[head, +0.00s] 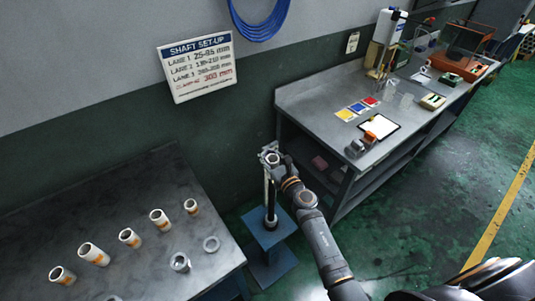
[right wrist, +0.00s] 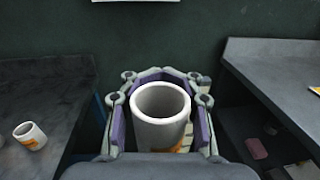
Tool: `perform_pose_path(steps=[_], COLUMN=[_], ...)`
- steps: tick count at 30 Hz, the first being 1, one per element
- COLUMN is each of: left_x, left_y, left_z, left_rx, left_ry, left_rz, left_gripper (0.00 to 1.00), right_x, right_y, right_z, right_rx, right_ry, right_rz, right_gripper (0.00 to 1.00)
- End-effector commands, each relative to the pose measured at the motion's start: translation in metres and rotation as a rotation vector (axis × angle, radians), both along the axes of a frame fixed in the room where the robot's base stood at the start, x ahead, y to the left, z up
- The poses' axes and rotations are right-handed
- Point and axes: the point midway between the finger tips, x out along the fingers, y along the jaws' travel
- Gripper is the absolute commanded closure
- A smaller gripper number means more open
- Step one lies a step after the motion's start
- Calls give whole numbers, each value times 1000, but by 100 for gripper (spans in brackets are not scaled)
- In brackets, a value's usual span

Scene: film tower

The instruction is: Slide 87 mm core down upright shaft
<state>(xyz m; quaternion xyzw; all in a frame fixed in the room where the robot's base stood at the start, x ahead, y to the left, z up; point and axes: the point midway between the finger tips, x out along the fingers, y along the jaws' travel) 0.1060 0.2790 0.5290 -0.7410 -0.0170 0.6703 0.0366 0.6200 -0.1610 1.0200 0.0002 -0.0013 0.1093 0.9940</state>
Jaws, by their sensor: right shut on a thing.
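My right gripper (head: 272,158) is shut on a white core with an orange label, a short open tube. In the right wrist view the core (right wrist: 161,117) stands about upright between the purple-lined fingers (right wrist: 160,110), its open end facing up. I see no shaft inside its bore. The upright shaft (head: 271,200) rises from a blue stand (head: 269,243) directly below the gripper in the head view. The gripper is at the shaft's top end; I cannot tell whether the core is around the tip or above it. My left gripper is not in view.
A grey workbench (head: 320,95) with a clipboard (head: 378,127) and instruments is on the right. A wall sign (head: 197,66) hangs behind. The stand is between both tables.

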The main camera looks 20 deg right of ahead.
Motion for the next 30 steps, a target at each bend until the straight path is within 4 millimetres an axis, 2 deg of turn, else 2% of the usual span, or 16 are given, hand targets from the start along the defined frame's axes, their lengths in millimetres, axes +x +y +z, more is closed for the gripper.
perform_pose_path(steps=[3,17,20,30], left_x=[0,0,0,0], left_y=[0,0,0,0], left_z=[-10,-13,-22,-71], left_rx=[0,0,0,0], left_ry=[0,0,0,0], left_rz=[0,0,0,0], left_gripper=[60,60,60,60], right_x=[0,0,0,0], right_y=[0,0,0,0], right_z=[-10,-13,-22,-72], right_rx=[0,0,0,0], right_ry=[-1,0,0,0], right_rz=[0,0,0,0], right_gripper=[100,100,100,100])
